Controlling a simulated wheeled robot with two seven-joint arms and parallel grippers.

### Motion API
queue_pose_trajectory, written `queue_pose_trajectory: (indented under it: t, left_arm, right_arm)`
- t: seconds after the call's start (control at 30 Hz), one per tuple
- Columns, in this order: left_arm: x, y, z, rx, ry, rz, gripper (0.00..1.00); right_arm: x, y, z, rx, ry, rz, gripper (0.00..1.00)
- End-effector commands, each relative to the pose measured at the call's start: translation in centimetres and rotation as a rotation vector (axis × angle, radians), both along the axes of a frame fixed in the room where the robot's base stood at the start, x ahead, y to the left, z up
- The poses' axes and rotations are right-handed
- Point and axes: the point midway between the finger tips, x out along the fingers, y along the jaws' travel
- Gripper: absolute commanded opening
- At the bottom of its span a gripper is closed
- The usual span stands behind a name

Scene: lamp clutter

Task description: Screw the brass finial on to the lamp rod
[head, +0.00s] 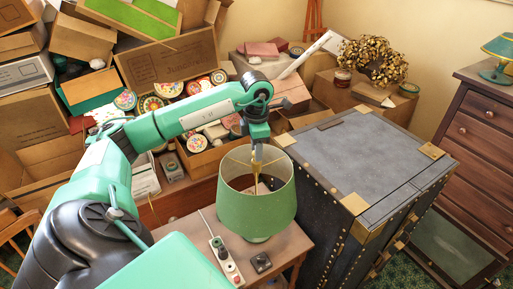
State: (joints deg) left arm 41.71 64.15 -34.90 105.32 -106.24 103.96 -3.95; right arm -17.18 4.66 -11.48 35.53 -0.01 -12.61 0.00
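The lamp (257,210) has a green drum shade and stands on a small wooden side table (190,236). Thin brass bars (236,161) cross the open top of the shade. My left arm reaches in from the left, and its gripper (258,158) points down over the middle of the shade's top. The fingertips are close to where the brass bars meet. The gripper covers the rod's tip, and I cannot make out the finial or whether the fingers hold it. My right gripper is not in view.
A power strip (226,262) and a small dark box (261,262) lie on the table. A large grey trunk (365,160) with brass corners stands close on the right. Stacked cardboard boxes (170,62) and many round tins crowd the back left. A wooden dresser (480,140) stands far right.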

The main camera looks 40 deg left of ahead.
Motion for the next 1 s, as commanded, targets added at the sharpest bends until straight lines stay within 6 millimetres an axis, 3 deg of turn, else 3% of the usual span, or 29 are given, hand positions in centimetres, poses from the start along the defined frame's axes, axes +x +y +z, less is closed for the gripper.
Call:
queue_pose_trajectory:
  t: [0.53, 0.87, 0.9, 1.0]
  left_arm:
    - [0.01, 0.03, 0.00, 0.000, 0.000, 0.524, 0.35]
    - [0.01, 0.03, 0.00, 0.000, 0.000, 0.600, 0.35]
    - [0.01, 0.03, 0.00, 0.000, 0.000, 0.600, 0.33]
    - [0.00, 0.02, 0.00, 0.000, 0.000, 0.599, 0.13]
  right_arm:
    - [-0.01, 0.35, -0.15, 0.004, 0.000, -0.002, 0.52]
    - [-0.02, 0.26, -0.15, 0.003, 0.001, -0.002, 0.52]
    - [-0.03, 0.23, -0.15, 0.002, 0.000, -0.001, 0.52]
    - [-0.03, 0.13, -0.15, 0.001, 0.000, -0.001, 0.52]
